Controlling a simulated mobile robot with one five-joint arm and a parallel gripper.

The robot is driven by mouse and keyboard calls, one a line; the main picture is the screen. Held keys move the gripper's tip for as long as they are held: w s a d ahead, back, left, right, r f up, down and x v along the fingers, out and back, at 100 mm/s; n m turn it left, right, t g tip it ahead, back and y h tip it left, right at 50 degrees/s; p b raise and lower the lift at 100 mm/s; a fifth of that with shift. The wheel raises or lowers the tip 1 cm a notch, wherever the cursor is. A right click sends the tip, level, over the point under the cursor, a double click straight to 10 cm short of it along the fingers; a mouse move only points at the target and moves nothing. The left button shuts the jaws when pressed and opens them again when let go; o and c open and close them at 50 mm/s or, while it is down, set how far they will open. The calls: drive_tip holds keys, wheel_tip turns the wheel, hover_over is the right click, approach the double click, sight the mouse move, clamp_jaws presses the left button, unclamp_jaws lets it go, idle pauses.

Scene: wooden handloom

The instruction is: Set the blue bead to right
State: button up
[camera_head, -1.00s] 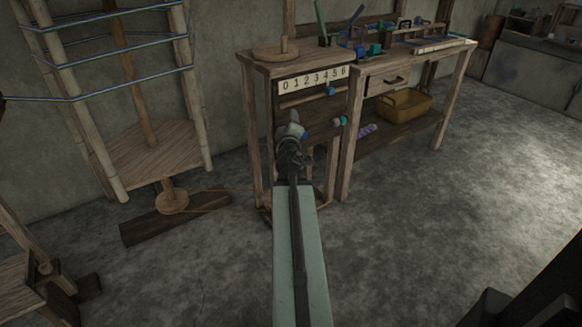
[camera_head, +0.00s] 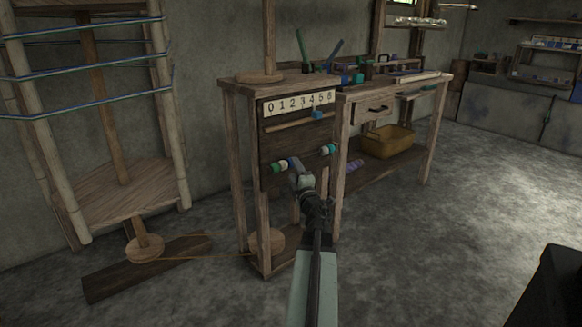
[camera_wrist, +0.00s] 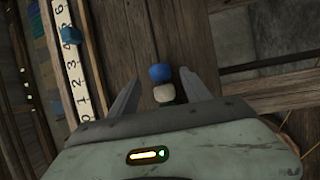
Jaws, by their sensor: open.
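A blue bead (camera_head: 317,115) sits on a wooden rail below the number strip (camera_head: 299,103), near its higher numbers. It also shows in the wrist view (camera_wrist: 71,34), left of my jaws. Another blue bead (camera_wrist: 161,72), with a white bead (camera_wrist: 164,93) behind it, lies between my fingers in the wrist view. In the head view, green and white beads (camera_head: 280,167) show on the bench front just left of my gripper (camera_head: 298,170). My gripper is open, its fingers apart on either side of these beads. I cannot tell whether they touch.
More beads, teal and white (camera_head: 328,149), stand to the right on the bench front. A yellow basket (camera_head: 388,142) is on the lower shelf. A bamboo frame with threads (camera_head: 88,130) stands at left.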

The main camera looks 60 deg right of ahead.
sight(292, 166)
drive_tip(key=x, duration=0.3)
drive_tip(key=shift+w, duration=0.1)
clamp_jaws()
idle(1.3)
